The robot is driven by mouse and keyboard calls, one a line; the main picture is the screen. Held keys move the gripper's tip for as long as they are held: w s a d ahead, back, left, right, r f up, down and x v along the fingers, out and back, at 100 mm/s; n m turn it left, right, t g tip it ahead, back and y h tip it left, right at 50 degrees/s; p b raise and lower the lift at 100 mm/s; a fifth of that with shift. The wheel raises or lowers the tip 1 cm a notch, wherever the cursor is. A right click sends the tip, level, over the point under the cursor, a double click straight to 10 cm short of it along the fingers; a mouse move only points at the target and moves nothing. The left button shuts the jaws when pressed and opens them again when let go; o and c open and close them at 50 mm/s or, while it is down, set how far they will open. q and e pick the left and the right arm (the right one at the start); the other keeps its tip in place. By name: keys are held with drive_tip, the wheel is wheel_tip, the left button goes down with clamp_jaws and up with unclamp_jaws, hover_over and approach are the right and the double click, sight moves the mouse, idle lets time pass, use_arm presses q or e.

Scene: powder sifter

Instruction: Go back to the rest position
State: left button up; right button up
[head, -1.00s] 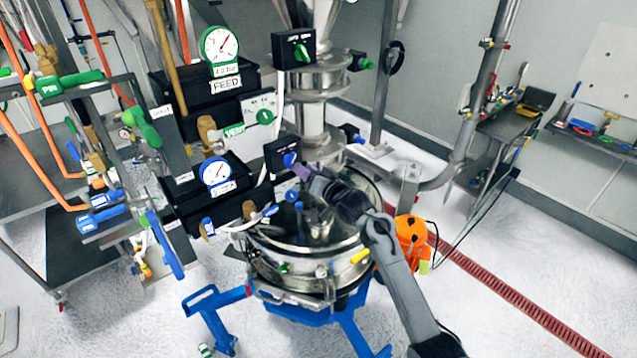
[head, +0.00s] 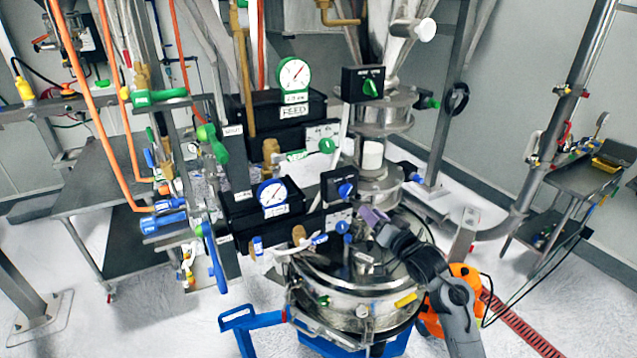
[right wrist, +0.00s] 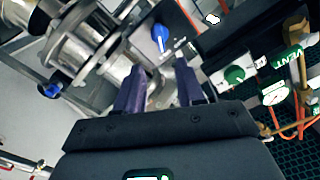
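My right gripper (head: 366,212) has purple fingers and is in front of the sifter, above its round steel lid (head: 345,268). It is just below and right of a black control box (head: 331,184) with a blue knob (head: 346,190), apart from the knob. In the right wrist view my right gripper (right wrist: 160,82) has its two fingers spread with nothing held between them. The blue knob (right wrist: 160,38) shows beyond the fingertips in that view. My left gripper is in neither view now.
Black gauge boxes (head: 275,112) and a green-handled valve (head: 213,142) stand left of the sifter. Orange hoses (head: 92,100) hang at the left. A blue stand (head: 250,320) is below, an orange device (head: 462,270) at right. A grey shelf (head: 590,185) is by the right wall.

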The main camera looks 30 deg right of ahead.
drive_tip(key=s+a+f+n+g+p, duration=0.1)
drive_tip(key=s+a+f+g, duration=0.1)
drive_tip(key=s+a+f, duration=0.4)
drive_tip(key=s+a+f+g+y+p, duration=0.1)
drive_tip(key=s+f+p, duration=0.1)
drive_tip(key=s+f, duration=0.35)
drive_tip(key=s+a+f+n+g+p, duration=0.1)
drive_tip(key=s+a+f+g, duration=0.2)
drive_tip(key=f, duration=0.5)
drive_tip(key=s+a+n+g+p, duration=0.1)
drive_tip(key=s+a+n+g, duration=0.2)
drive_tip(key=s, duration=0.9)
drive_tip(key=s+a+r+n+g+p, duration=0.1)
drive_tip(key=s+a+n+g, duration=0.2)
drive_tip(key=s, duration=1)
drive_tip(key=a+g, duration=0.2)
drive_tip(key=a, duration=0.2)
drive_tip(key=shift+a+r+h, duration=0.2)
drive_tip(key=shift+a+h, duration=0.2)
